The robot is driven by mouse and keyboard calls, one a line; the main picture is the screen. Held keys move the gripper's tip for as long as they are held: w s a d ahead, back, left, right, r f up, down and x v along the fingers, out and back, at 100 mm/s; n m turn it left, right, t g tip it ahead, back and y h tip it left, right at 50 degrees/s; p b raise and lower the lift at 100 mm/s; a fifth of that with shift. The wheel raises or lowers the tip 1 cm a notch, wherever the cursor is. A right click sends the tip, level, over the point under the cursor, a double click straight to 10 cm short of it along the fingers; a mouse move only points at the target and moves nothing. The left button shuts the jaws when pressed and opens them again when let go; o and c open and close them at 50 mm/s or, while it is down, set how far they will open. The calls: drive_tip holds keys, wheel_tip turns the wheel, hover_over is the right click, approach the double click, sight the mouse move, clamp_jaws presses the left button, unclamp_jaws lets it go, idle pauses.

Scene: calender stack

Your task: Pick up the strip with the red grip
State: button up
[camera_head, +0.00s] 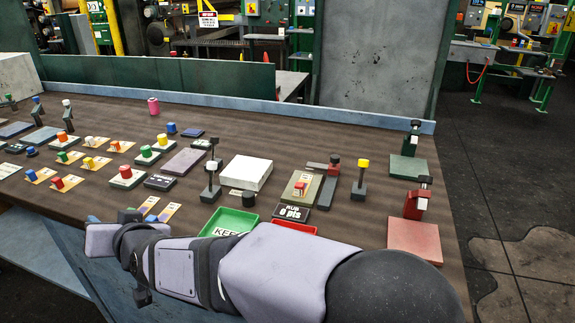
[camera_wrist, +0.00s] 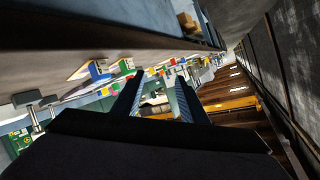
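A tan strip with a red grip (camera_head: 58,184) lies flat at the front left of the brown table in the head view. Another tan strip with a red grip (camera_head: 299,188) lies on an olive plate (camera_head: 293,197) right of the middle. My gripper (camera_wrist: 160,80) is open in the wrist view, with nothing between its fingertips. In the head view my arm crosses the front edge, its end at the lower left, to the right of the front-left red-grip strip and apart from it. In the wrist view a blue-grip strip (camera_wrist: 98,71) shows near the table edge.
Strips with blue (camera_head: 31,175), yellow (camera_head: 88,162), green (camera_head: 63,156) and orange grips surround the front-left one. A white block (camera_head: 247,172), a green KEEP tray (camera_head: 228,219) and clamp posts stand farther right.

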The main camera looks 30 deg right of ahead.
sight(300, 184)
drive_tip(key=d+r+m+h+p, duration=0.25)
drive_tip(key=d+h, duration=0.25)
drive_tip(key=d, duration=0.8)
drive_tip(key=d+r+m+h+p, duration=0.25)
drive_tip(key=d+h, duration=0.35)
drive_tip(key=d, duration=0.7)
drive_tip(key=s+d+f+g+h, duration=0.1)
drive_tip(key=s+d, duration=0.1)
drive_tip(key=d, duration=0.1)
drive_tip(key=s+d+f+m+g+h, duration=0.1)
drive_tip(key=s+d+f, duration=0.1)
drive_tip(key=d, duration=0.2)
drive_tip(key=s+d+f+m+g+h+b, duration=0.1)
drive_tip(key=s+d, duration=0.2)
drive_tip(key=d, duration=0.1)
drive_tip(key=shift+d+f+h, duration=0.1)
drive_tip(key=shift+f+h, duration=0.2)
drive_tip(key=shift+f, duration=0.05)
drive_tip(key=shift+g, duration=0.3)
drive_tip(key=shift+a+f+b+x, duration=0.1)
drive_tip(key=shift+b+x, duration=0.55)
drive_tip(key=shift+x, duration=1)
drive_tip(key=shift+a+f+b+x, duration=0.1)
drive_tip(key=shift+b+x, duration=0.55)
drive_tip(key=shift+x, duration=1.05)
drive_tip(key=shift+w+d, duration=0.25)
drive_tip(key=shift+w, duration=0.15)
clamp_jaws()
